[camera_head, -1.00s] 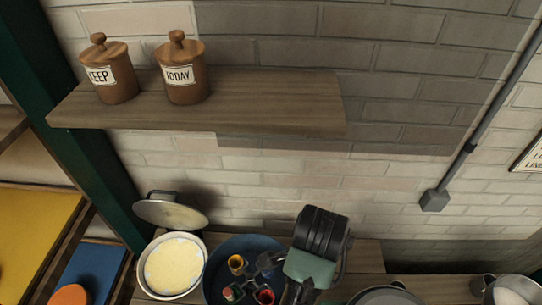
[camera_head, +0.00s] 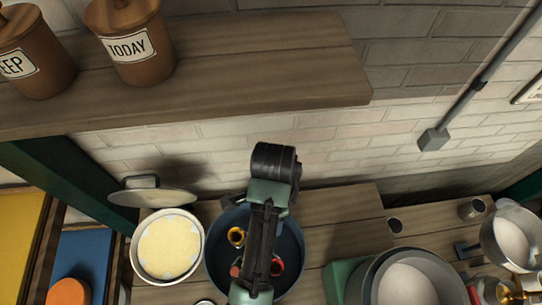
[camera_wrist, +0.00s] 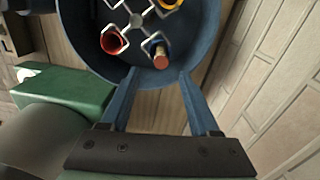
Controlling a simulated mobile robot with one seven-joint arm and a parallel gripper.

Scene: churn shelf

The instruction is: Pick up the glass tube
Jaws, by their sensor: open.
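A round dark blue container (camera_head: 298,240) stands on the wooden counter, partly hidden by my arm in the head view. In the wrist view, it (camera_wrist: 208,40) holds a pale metal rack (camera_wrist: 136,20) with coloured tube-like pieces. They include a red-rimmed one (camera_wrist: 113,40), an orange-rimmed one (camera_wrist: 170,4) and a copper-ended one with a blue and yellow rim (camera_wrist: 160,58). I cannot tell which is the glass tube. My gripper (camera_wrist: 158,74) is open and empty, its blue fingers reaching the container's near rim, the copper-ended piece just beyond and between the tips.
A white pot (camera_head: 168,245) of pale yellow stuff stands left of the container, with a lid (camera_head: 152,196) behind it. A green box (camera_head: 340,280) and large grey pots (camera_head: 405,285) are at right. A wooden shelf (camera_head: 250,75) with brown jars (camera_head: 135,45) overhangs the counter.

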